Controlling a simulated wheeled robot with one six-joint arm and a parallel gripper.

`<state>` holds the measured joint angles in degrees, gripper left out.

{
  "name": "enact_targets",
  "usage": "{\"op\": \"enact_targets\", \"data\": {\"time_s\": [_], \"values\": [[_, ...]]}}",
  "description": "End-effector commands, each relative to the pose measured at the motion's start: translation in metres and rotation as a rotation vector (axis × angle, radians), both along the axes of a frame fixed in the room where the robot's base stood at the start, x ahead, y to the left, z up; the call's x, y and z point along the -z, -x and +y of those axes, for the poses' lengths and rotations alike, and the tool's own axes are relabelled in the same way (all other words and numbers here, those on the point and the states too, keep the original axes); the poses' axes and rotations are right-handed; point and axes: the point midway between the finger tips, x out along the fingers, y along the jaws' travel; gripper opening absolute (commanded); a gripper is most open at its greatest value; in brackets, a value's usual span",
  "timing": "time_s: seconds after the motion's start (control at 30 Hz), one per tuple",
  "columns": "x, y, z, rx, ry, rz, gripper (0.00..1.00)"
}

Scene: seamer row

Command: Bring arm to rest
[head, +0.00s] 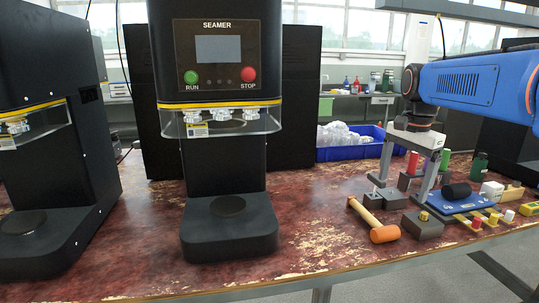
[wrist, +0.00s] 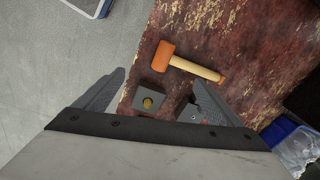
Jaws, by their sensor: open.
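My blue arm (head: 480,82) reaches in from the right in the head view. My gripper (head: 400,190) points down over the right part of the worn red table (head: 310,225). In the wrist view its two fingers (wrist: 160,82) stand wide apart with nothing held between them. An orange-headed mallet with a wooden handle (head: 376,222) lies on the table just left of the fingers; it also shows in the wrist view (wrist: 190,64). A dark block with a brass knob (head: 422,226) sits beside it. I cannot tell whether the fingertips touch anything.
A black seamer (head: 225,130) with RUN and STOP buttons stands at centre, another machine (head: 40,120) at left. A blue bin (head: 350,152) of clear items is behind. A blue plate (head: 462,203), dark cylinder and coloured pegs crowd the right. The front middle of the table is clear.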

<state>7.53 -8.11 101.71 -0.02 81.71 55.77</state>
Motion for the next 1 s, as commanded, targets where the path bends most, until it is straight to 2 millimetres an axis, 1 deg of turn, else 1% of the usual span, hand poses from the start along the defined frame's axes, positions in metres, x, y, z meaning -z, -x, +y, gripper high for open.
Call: {"op": "enact_targets", "data": {"time_s": [0.03,0.17,0.37,0.57,0.7,0.8,0.9,1.0], "values": [[0.002,0.012,0.004,-0.037,0.004,-0.013,0.89],[0.014,0.045,0.016,-0.17,0.022,-0.05,0.89],[0.042,0.1,0.032,-0.395,0.062,-0.114,0.89],[0.077,0.152,0.045,-0.615,0.113,-0.174,0.89],[0.106,0.187,0.052,-0.768,0.156,-0.215,0.89],[0.128,0.209,0.056,-0.873,0.189,-0.242,0.89],[0.148,0.228,0.059,-0.961,0.218,-0.263,0.89],[0.162,0.24,0.061,-1.026,0.242,-0.28,0.89]]}}
